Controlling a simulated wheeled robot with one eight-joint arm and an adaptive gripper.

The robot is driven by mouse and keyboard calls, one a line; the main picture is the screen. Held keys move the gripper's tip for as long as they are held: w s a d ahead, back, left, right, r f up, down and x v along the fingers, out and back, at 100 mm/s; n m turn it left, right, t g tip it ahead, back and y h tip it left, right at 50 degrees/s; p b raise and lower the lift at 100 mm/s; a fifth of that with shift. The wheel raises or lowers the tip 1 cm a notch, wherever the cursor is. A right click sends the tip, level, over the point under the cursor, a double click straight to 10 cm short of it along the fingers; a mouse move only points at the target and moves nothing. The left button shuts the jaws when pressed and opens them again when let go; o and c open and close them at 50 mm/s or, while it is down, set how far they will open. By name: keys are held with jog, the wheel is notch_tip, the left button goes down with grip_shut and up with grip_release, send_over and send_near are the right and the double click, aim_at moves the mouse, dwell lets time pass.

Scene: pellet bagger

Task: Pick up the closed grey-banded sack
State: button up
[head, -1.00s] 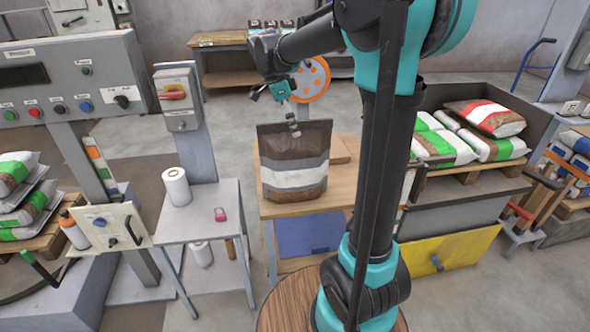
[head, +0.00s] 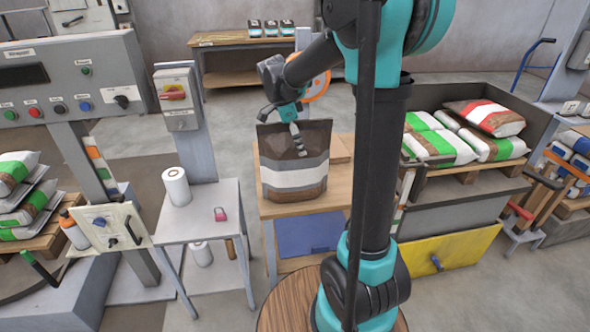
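A brown sack (head: 292,180) with grey and white bands stands upright on a wooden table (head: 335,190) in the middle of the head view. Its top looks flat and pressed together. My gripper (head: 283,126) is at the sack's top edge, with its fingers spread apart. One finger shows in front of the sack's upper brown part. The other is near the top edge at the left. I cannot tell whether either finger touches the sack.
A dark bin (head: 465,185) of green and red sacks stands to the right. A blue crate (head: 310,235) lies below the wooden table.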

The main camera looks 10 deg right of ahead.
jog(key=c, duration=1.4)
jog(key=shift+r, duration=0.1)
